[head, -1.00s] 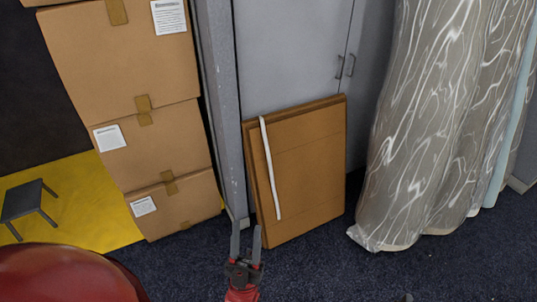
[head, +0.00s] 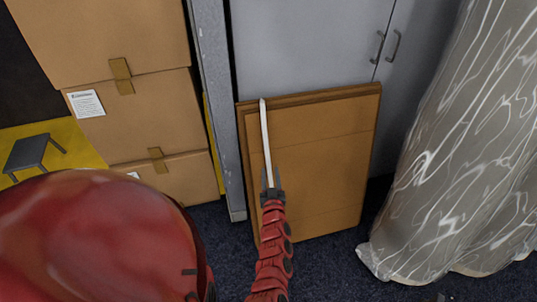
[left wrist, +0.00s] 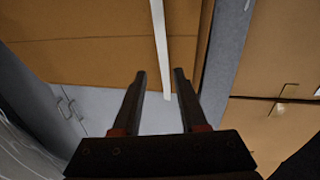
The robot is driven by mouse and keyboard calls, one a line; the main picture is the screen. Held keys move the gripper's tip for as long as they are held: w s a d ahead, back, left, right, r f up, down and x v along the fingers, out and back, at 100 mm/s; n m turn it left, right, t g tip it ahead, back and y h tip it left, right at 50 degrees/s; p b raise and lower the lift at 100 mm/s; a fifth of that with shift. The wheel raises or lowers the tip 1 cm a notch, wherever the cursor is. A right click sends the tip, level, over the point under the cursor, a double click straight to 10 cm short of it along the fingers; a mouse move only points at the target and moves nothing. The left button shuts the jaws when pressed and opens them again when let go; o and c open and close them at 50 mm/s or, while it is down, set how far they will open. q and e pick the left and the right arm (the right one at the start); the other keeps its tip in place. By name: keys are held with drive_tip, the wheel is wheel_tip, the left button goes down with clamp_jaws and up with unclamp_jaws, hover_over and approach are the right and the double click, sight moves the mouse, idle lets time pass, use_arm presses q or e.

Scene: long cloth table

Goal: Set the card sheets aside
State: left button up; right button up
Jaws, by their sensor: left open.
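The card sheets (head: 325,160) are flat brown panels leaning together, tilted, against a grey cabinet. A white strip (head: 265,130) runs down their front near the left edge. My left gripper (head: 271,178) is open in front of the sheets, over the lower part of the strip, which it hides. In the left wrist view the card (left wrist: 90,55) fills the upper left. The strip (left wrist: 160,35) lines up with the gap between the open fingers of the left gripper (left wrist: 160,74). I cannot tell whether the fingers touch the card. My right gripper is not in view.
Stacked cardboard boxes (head: 140,115) stand on the left, beyond a grey post (head: 215,110). The grey cabinet (head: 305,50) is behind the sheets. A plastic-wrapped bulk (head: 455,160) stands on the right. A small grey stool (head: 30,152) is at far left. Some dark carpet (head: 330,260) is clear.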

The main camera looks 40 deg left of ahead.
sight(269, 161)
use_arm(q)
drive_tip(key=x, duration=1)
clamp_jaws()
drive_tip(key=shift+d, duration=0.1)
idle(1.2)
